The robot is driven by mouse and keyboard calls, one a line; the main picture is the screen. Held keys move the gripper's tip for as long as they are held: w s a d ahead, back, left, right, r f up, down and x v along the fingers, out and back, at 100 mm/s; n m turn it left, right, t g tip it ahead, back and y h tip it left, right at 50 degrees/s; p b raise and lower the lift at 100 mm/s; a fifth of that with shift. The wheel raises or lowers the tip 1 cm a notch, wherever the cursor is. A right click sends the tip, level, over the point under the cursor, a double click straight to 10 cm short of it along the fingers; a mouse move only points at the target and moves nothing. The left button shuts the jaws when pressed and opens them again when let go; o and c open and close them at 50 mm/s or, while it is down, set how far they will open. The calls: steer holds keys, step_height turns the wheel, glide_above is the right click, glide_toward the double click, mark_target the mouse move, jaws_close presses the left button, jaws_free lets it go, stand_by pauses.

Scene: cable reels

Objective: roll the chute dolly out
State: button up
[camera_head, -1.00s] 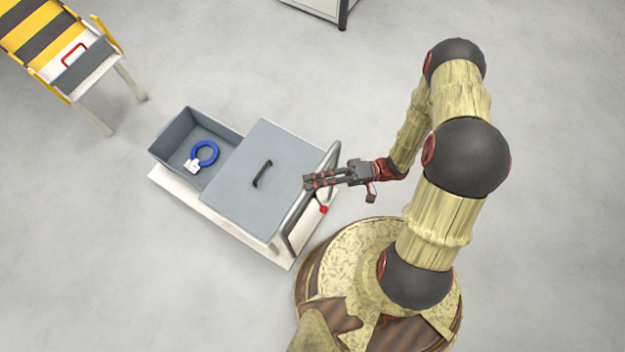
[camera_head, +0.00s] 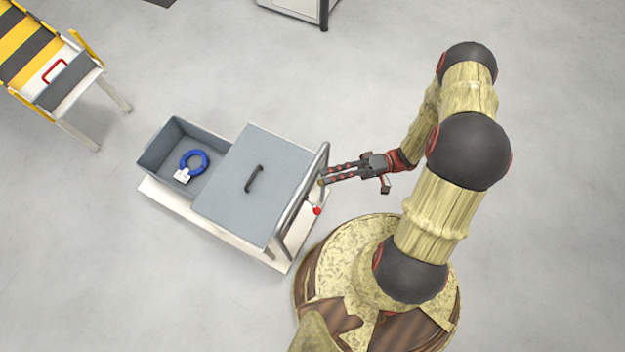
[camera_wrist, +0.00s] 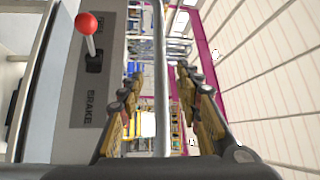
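The dolly (camera_head: 165,201) is a low white platform carrying a grey open bin (camera_head: 150,160) and a grey lidded box (camera_head: 225,185). Its grey push bar (camera_head: 303,195) rises at the right end. My gripper (camera_head: 322,174) is open at the bar, fingers pointing left. In the wrist view the bar (camera_wrist: 160,75) runs between the two separated fingers (camera_wrist: 158,100), with gaps on both sides. A brake lever with a red knob (camera_wrist: 87,22) leans toward the FREE end of its plate, away from BRAKE; the knob also shows in the head view (camera_head: 317,211).
A blue ring with a white tag (camera_head: 193,163) lies in the open bin. A yellow-and-black striped chute (camera_head: 30,50) with a red handle stands at top left. A white cabinet edge (camera_head: 300,8) is at the top. The floor around the dolly is mostly clear.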

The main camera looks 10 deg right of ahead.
steer(key=shift+w+d+f, duration=0.1)
steer(key=shift+d+f, duration=0.05)
steer(key=shift+d, duration=0.9)
steer(key=shift+w+d+f, duration=0.1)
steer(key=shift+d+f, duration=0.05)
steer(key=shift+d, duration=0.9)
